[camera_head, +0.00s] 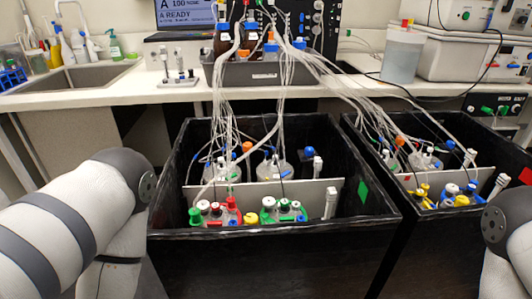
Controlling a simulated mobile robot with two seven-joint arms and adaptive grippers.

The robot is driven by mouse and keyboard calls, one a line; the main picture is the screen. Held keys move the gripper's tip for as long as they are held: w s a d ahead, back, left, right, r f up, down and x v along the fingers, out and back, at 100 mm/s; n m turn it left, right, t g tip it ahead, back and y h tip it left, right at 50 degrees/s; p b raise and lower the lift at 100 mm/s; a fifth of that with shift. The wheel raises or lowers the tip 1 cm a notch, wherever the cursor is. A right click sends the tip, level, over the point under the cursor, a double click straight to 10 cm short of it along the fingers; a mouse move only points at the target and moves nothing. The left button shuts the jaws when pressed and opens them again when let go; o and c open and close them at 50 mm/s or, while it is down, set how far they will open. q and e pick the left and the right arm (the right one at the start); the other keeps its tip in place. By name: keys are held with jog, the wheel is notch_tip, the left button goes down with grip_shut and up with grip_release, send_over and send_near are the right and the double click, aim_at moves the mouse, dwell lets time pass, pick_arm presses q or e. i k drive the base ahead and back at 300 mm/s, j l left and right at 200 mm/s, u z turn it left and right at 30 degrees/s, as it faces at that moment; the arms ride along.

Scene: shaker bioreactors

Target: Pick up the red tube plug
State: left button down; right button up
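Small red plugs and caps (231,202) show on the front left vessel in the left black box (290,231). White caps and a green cap (195,216) sit close beside them. Which of the red pieces is the tube plug is too small to tell. Part of my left arm shows at the left edge and part of my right arm at the right edge. Neither gripper is in view, so whether either holds anything is hidden.
A pale divider (265,193) crosses the left box, with tubed vessels behind it. A second black box (400,212) stands to the right. Many clear tubes (285,65) hang from the bench equipment into both boxes. The sink bench (75,96) is behind.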

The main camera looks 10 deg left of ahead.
aim_at(231, 207)
jog(key=k+j+z, duration=0.65)
jog(key=k+j, duration=0.15)
jog(key=j+z, duration=0.2)
jog(key=j, duration=0.3)
jog(key=k+j+z, duration=0.2)
jog(key=j, duration=0.3)
jog(key=j+z, duration=0.15)
jog(key=j, duration=0.35)
jog(key=j+z, duration=0.3)
jog(key=j, duration=0.55)
